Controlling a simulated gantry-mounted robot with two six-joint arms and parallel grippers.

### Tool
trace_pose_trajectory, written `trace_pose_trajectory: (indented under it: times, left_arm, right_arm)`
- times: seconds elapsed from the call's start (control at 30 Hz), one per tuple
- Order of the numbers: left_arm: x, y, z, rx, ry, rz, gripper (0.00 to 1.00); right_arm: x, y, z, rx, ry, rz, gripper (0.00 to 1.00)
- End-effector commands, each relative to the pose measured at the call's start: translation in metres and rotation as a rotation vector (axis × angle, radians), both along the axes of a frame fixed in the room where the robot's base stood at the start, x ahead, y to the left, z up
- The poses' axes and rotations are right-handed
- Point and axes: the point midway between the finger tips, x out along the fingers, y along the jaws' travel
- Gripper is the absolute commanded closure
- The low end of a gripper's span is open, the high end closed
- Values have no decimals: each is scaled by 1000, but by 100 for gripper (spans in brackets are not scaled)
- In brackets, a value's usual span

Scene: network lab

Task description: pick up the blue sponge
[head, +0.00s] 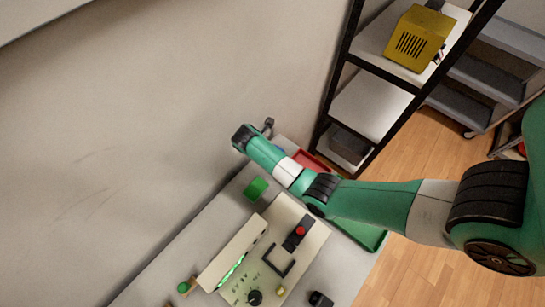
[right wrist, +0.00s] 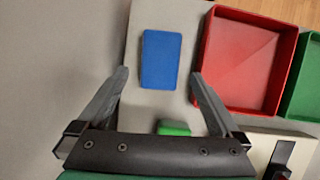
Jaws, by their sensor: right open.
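The blue sponge (right wrist: 161,60) lies flat on the light table top in the right wrist view. In the head view only a small bit of blue (head: 279,149) shows behind my right arm. My right gripper (right wrist: 159,76) is open and empty, with its fingers apart on the left and right of the sponge in the picture. I cannot tell how far above the sponge the fingertips are. In the head view, the end of my right arm is over the far end of the table. My left gripper is in neither view.
A red tray (right wrist: 205,65) is right of the sponge, with a green tray (right wrist: 302,98) beside it. A green block (right wrist: 174,128) lies close to the gripper's base. A control panel device (head: 245,245) stands nearer on the table (head: 205,222). A shelf rack (head: 372,105) stands behind.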

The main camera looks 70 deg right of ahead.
Motion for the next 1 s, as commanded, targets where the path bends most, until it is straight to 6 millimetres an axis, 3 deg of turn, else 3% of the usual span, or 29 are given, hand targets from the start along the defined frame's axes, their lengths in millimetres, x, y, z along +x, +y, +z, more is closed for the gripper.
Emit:
trace_pose_trajectory:
  times: [0.03, 0.2, 0.47, 0.93, 1.0]
  left_arm:
    - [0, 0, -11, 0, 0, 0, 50]
    - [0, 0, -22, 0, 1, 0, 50]
    - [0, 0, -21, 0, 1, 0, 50]
    - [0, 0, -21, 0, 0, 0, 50]
    - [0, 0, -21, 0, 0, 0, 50]
  right_arm:
    - [-2, -4, -14, 0, 2, -3, 0]
    - [-4, -15, -37, 1, 0, -1, 0]
    - [-4, -16, -38, 1, -1, -1, 0]
    - [-4, -16, -37, 0, 0, 0, 83]
    - [-4, -16, -37, 0, 0, 0, 85]
